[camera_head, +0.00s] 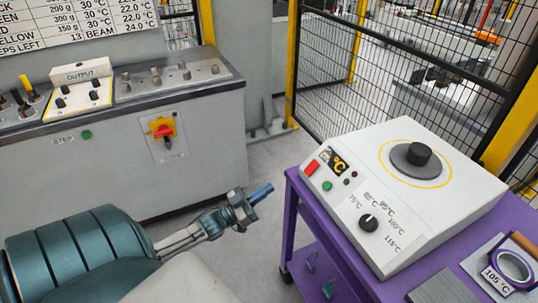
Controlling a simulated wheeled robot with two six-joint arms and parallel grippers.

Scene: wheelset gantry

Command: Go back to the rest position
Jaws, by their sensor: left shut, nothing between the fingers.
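My left arm comes in from the lower left. Its gripper (262,193) is shut and empty, with its blue fingertips together and pointing to the upper right. It is in the open gap between the grey control cabinet (200,135) and the purple cart (292,215), apart from both in the picture. My right gripper is out of view.
A white heater box (345,175) with a round plate and black knob (418,154) stands on the purple cart. A ring (512,265) by a "105 °C" label lies at the lower right. Black mesh fencing (380,80) with yellow posts stands behind. Grey floor (268,160) is clear between.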

